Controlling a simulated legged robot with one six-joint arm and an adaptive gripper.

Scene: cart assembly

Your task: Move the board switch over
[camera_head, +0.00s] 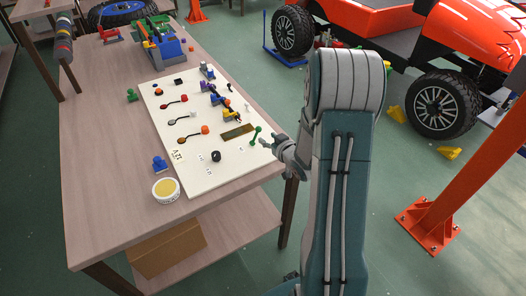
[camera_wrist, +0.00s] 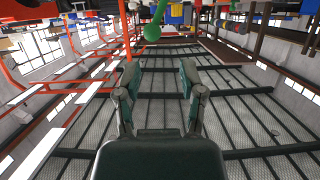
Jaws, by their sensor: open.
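A white board (camera_head: 222,168) lies on the wooden table and carries several small parts. A green lever with a round knob (camera_head: 255,133), which looks like the switch, stands at the board's right edge. In the wrist view its green ball (camera_wrist: 152,32) is at the top, beyond the fingertips and slightly left of centre. My gripper (camera_head: 275,146) is at the board's right edge, just right of and below the lever. In the wrist view the two fingers (camera_wrist: 159,75) are apart with nothing between them. I see no contact with the lever.
On the board are spoons with coloured knobs, a black knob (camera_head: 216,156) and a brass plate (camera_head: 237,132). A round tin (camera_head: 166,190) and a blue piece (camera_head: 159,164) stand by its left side. A cart with black wheels (camera_head: 445,105) is at right.

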